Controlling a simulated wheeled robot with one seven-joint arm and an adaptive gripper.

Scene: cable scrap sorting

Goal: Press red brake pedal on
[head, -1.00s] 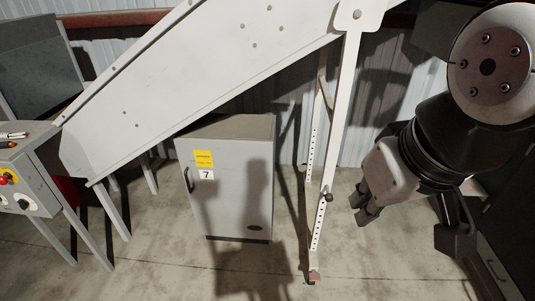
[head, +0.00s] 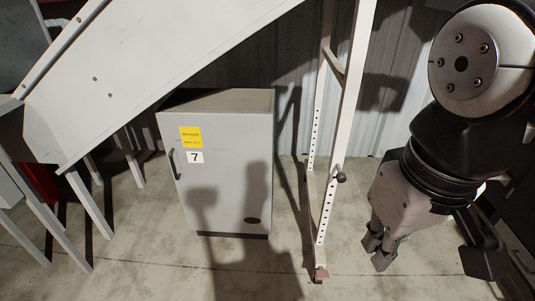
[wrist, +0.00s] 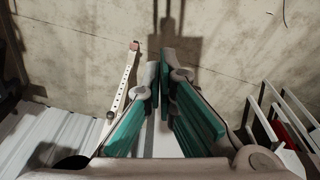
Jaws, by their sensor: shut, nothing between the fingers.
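A small dull red piece (head: 321,274), which looks like the brake pedal, sits at the foot of the white perforated post on the floor. A reddish tip also shows at the post's end in the wrist view (wrist: 136,45). My gripper (head: 377,253) points down, to the right of the post and apart from the red piece. In the wrist view my gripper (wrist: 162,72) has green-padded fingers with tips close together and nothing held. Whether the pedal is pressed cannot be told.
A red panel (head: 42,182) shows behind grey legs at far left. Concrete floor in front is clear.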

